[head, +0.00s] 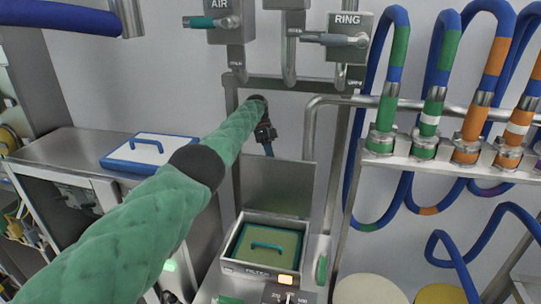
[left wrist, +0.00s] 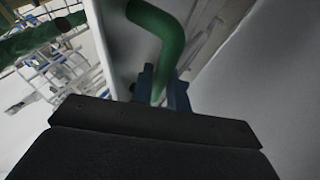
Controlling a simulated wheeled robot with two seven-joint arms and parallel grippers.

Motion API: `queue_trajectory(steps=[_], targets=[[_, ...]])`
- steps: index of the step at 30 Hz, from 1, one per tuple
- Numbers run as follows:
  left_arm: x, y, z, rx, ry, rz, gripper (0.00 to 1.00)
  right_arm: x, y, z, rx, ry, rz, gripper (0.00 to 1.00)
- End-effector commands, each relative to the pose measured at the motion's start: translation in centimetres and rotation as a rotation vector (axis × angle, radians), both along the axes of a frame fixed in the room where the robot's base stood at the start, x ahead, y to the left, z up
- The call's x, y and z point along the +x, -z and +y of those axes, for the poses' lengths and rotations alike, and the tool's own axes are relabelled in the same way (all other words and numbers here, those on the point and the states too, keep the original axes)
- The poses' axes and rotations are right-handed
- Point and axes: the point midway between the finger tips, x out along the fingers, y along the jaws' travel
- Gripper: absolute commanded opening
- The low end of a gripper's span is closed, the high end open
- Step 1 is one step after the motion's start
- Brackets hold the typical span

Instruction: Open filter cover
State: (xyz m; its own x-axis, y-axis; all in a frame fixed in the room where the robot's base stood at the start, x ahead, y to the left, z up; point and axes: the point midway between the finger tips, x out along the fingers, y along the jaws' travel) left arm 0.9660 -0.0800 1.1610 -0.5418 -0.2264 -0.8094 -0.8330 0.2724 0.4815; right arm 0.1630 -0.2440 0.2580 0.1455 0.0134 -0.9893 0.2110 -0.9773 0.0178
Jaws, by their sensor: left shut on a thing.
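The filter box (head: 228,262), labelled FILTER, stands at the lower middle of the head view. Its grey cover (head: 278,188) stands raised, roughly upright, at the back of the box. Inside lies a green filter panel (head: 268,248) with a teal handle. My left gripper (head: 268,150) is just above and behind the cover's top edge, at the end of my green-sleeved arm. In the left wrist view its blue fingers (left wrist: 161,92) are shut on a bent green handle (left wrist: 165,35). Where this handle joins the cover is hidden. My right gripper is out of view.
A blue-and-white panel with a handle (head: 148,151) lies on the steel cabinet (head: 62,150) at left. Vertical pipes (head: 337,170) rise beside the cover. AIR and RING valves (head: 345,35) are above. Blue hoses hang from a rail (head: 400,152) at right.

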Motion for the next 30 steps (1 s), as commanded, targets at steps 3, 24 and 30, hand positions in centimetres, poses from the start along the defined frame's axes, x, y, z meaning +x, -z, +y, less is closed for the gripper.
queue_trajectory(steps=[3, 24, 30], targets=[[-0.02, 0.08, 0.06, 0.003, -0.001, 0.002, 0.0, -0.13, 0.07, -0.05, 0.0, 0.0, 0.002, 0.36], [0.0, -0.12, 0.02, 0.001, 0.001, 0.001, 0.38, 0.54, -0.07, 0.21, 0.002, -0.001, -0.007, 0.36], [-0.03, -0.49, -0.12, 0.0, 0.0, 0.001, 0.38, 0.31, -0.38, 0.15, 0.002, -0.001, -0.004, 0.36]])
